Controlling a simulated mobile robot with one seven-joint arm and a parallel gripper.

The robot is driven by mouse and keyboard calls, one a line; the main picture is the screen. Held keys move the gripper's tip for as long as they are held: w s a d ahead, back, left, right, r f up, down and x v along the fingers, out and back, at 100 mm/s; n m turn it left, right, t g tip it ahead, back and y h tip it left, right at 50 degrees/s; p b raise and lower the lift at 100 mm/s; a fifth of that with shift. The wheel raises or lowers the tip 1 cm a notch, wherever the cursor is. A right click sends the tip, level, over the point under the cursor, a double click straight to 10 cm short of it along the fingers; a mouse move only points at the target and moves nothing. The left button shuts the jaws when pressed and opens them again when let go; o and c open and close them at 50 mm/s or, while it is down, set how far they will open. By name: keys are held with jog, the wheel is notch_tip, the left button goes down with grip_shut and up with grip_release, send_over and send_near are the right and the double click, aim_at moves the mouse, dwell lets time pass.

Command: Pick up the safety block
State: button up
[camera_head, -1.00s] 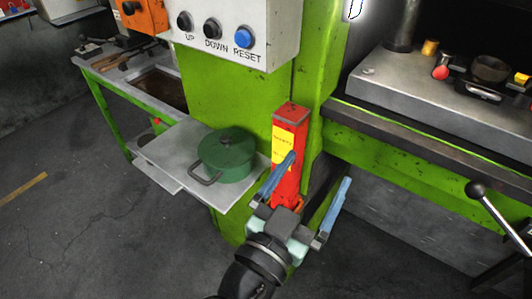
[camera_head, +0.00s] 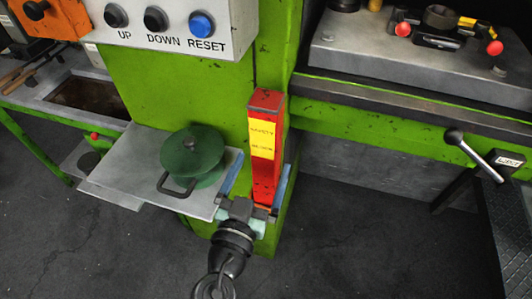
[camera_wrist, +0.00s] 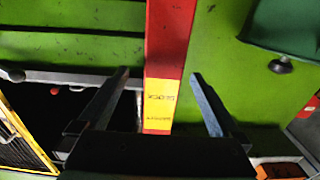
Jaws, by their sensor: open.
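The safety block is a tall red bar (camera_head: 267,180) with a yellow label, upright against the green press frame in the head view. In the wrist view the red block (camera_wrist: 168,45) runs down between my two fingers, its yellow label near the palm. My gripper (camera_head: 264,160) is open, one blue finger on each side of the block. The block's lower end is partly hidden by my gripper.
A grey side shelf (camera_head: 125,165) with a green lidded pot (camera_head: 195,155) is close on the left. The control box (camera_head: 175,25) with UP, DOWN and RESET buttons is above. The press bed (camera_head: 400,65) and a black-knobbed lever (camera_head: 470,150) are on the right.

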aim_at(262, 158)
jog(key=p+x, duration=0.1)
jog(key=x, duration=0.1)
jog(key=p+x, duration=0.1)
jog(key=x, duration=0.1)
jog(key=shift+w+a+r, duration=0.1)
jog(key=shift+w, duration=0.7)
grip_shut()
jog(key=shift+r, duration=0.1)
